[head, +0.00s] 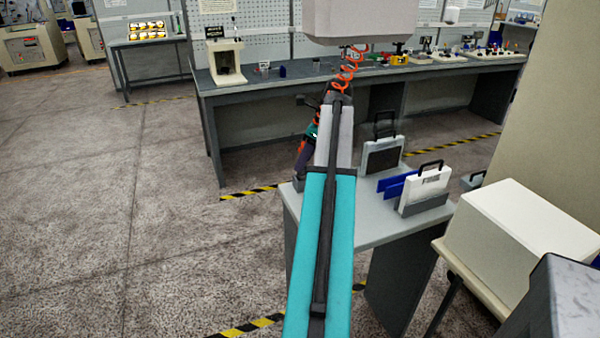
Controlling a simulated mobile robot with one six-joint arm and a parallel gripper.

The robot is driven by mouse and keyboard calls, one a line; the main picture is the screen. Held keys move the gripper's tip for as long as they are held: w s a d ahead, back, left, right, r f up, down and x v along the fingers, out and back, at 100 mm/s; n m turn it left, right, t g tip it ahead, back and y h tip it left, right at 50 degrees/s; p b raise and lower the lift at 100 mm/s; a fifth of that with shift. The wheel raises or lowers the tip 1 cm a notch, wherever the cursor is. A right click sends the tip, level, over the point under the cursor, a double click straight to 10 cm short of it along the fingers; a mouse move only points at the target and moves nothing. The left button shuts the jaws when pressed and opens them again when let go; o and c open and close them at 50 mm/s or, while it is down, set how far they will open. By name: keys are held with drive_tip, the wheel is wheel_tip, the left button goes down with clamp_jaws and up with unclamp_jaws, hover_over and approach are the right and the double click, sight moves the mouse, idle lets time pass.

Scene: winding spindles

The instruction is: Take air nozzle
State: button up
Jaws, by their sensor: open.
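An orange coiled hose (348,70) hangs under a pale box overhead, in front of the back bench, and its lower end passes behind the far end of my arm. No air nozzle can be made out clearly; the spot under the coil is covered by my arm. Just left of the arm's far part shows a narrow dark, teal and orange shape; I cannot tell whether it is a tool or part of my wrist. My teal and grey arm reaches forward through the middle of the picture. My gripper's fingers cannot be made out.
The long back bench (265,98) carries small equipment. A white box (525,235) stands at right. The floor at left is clear.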

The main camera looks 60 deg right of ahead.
sight(301, 173)
drive_tip(key=shift+p+x, duration=0.3)
drive_tip(key=shift+x, duration=1.65)
drive_tip(key=shift+c, duration=0.3)
clamp_jaws()
